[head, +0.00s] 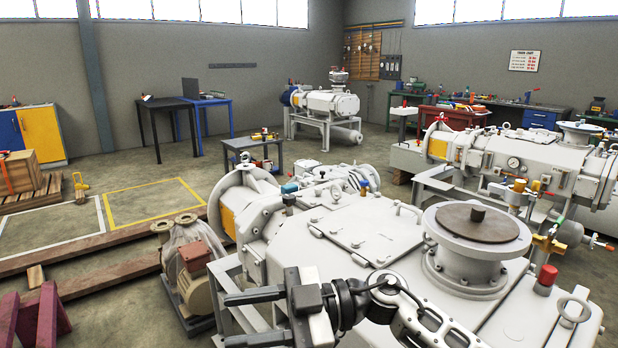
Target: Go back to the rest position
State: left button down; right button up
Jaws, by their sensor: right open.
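My right gripper (230,320) is at the bottom centre of the head view, with its two black fingers pointing left. The fingers are apart with nothing between them, so it is open and empty. It is in front of the near side of a large light grey screw vacuum machine (350,240). I cannot tell whether it touches the machine. My right arm covers part of the machine's lower front. A round flange with a brown disc lid (477,221) stands on top of the machine. My left gripper is not in view.
A pump under a plastic cover (185,240) with a brown motor stands left of the machine. A second large machine (530,160) is at the right. Open floor shows at the left within marked rectangles.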

jog(key=w+d+f+m+t+h, duration=0.1)
jog(key=d+f+m+t+h, duration=0.75)
jog(key=m+t, duration=1.15)
jog(key=s+d+f+m+g+h, duration=0.1)
jog(key=s+d+f+g+h, duration=0.1)
jog(key=s+d+f, duration=0.4)
jog(key=s+d+f+m+g+h, duration=0.1)
jog(key=s+d+f+g+h, duration=0.2)
jog(key=s+d+f, duration=0.4)
notch_tip(320, 180, down, 5)
jog(key=shift+s+d+r+m+h, duration=0.1)
jog(key=shift+s+d+m+h, duration=0.25)
jog(key=shift+s+m, duration=0.1)
